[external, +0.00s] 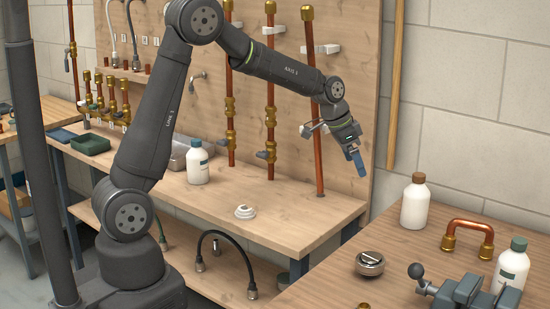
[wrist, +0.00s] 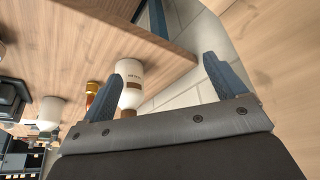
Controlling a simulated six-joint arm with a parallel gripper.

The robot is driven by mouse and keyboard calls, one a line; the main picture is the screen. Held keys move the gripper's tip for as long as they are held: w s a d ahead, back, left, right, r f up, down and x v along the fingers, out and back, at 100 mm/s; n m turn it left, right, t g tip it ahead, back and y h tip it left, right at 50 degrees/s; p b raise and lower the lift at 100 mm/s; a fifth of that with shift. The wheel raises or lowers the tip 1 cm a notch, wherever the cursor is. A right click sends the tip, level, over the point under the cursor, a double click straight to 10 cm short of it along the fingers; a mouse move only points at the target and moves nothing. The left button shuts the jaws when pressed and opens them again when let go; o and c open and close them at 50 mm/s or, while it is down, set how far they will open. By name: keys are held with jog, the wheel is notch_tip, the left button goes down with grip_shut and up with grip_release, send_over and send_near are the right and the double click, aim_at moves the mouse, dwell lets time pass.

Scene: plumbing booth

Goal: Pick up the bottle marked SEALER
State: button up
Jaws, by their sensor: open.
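My gripper (external: 357,160) hangs in the air in front of the wooden panel, up and to the left of the right-hand table. In the wrist view its two blue fingers (wrist: 170,62) are apart with nothing held between them. A white bottle with a brown cap (external: 415,202) stands upright on the right table; it also shows beside the left finger in the wrist view (wrist: 131,74), with small lettering too blurred to read. A white bottle with a green cap (external: 512,266) stands near the vise. Another white bottle (external: 197,165) stands on the back bench. I cannot read which is marked SEALER.
A copper U-pipe (external: 467,231), a round metal fitting (external: 369,263) and a vise (external: 462,291) are on the right table (external: 390,236). Vertical copper pipes (external: 316,145) stand along the panel. A white ringed part (external: 245,212) lies on the back bench.

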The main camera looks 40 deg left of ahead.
jog(key=t+h, duration=0.1)
jog(key=h, duration=0.1)
send_near(422, 185)
jog(key=shift+m, duration=0.4)
jog(key=w+f, duration=0.1)
jog(key=w+d+f, duration=0.1)
jog(key=w+f, duration=0.1)
jog(key=shift+f, duration=0.35)
jog(key=shift+x, duration=3.25)
jog(key=shift+s+a, duration=0.15)
jog(key=shift+c, duration=0.5)
jog(key=c, duration=1.5)
jog(key=shift+c, duration=0.8)
